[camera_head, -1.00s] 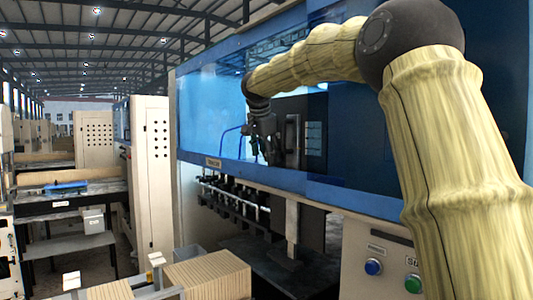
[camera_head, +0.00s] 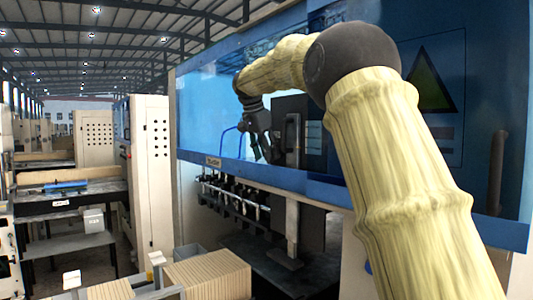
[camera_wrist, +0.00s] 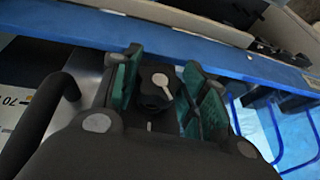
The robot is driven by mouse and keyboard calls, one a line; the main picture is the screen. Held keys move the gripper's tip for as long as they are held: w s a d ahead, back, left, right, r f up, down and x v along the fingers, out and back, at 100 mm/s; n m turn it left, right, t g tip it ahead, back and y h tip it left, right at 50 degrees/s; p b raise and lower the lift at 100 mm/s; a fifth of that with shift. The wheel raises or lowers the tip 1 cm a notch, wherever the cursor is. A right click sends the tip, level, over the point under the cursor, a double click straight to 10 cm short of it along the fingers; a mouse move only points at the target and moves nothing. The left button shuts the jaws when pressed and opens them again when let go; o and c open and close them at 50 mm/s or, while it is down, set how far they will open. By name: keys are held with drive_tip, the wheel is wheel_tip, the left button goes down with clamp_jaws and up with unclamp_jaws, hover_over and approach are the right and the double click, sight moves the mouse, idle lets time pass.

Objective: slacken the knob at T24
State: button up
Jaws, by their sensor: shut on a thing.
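In the wrist view a black knob (camera_wrist: 153,97) with a pale pointer mark on its top sits between the two green-padded fingers of my gripper (camera_wrist: 162,78). The pads close on it from both sides. In the head view my gripper (camera_head: 259,152) points down at the blue-framed machine front, and the knob cannot be made out there. No T24 marking is readable.
A blue rail (camera_wrist: 200,50) crosses just beyond the fingers. A dark curved handle (camera_wrist: 45,115) stands left of my gripper, beside a scale plate (camera_wrist: 12,100) showing 70. Blue tubing (camera_wrist: 275,130) lies to the right. Stacked kraft sheets (camera_head: 208,273) stand below at the front.

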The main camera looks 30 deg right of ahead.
drive_tip(key=shift+w+n+g, duration=0.1)
drive_tip(key=shift+n+g, duration=0.2)
drive_tip(key=shift+g, duration=1)
drive_tip(key=shift+r+g, duration=0.1)
drive_tip(key=shift+g, duration=0.2)
drive_tip(key=o, duration=1)
drive_tip(key=shift+d, duration=0.1)
drive_tip(key=shift+v, duration=3.65)
drive_tip(key=shift+w, duration=0.1)
